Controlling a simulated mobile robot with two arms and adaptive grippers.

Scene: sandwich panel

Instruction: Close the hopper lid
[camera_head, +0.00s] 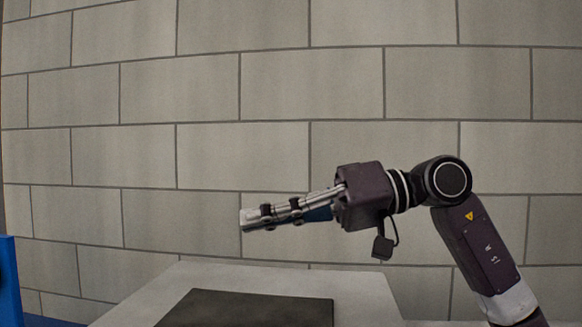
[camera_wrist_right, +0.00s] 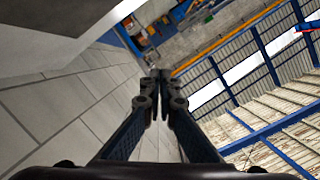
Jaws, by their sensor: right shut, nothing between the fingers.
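A light grey housing top (camera_head: 365,295) with a dark flat rectangle (camera_head: 250,310) on it shows at the bottom of the head view. I cannot tell whether the dark area is the hopper lid or an opening. My right gripper (camera_head: 248,219) is shut and empty, pointing left, and appears above this housing without visible contact. In the right wrist view the right gripper's fingers (camera_wrist_right: 159,76) are together with nothing between them. My left gripper is out of view.
A grey block wall (camera_head: 250,90) fills the background. A blue upright part (camera_head: 9,280) stands at the left edge of the head view. The wrist view shows a tilted hall with blue beams (camera_wrist_right: 265,55) far off. The space left of the right gripper looks clear.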

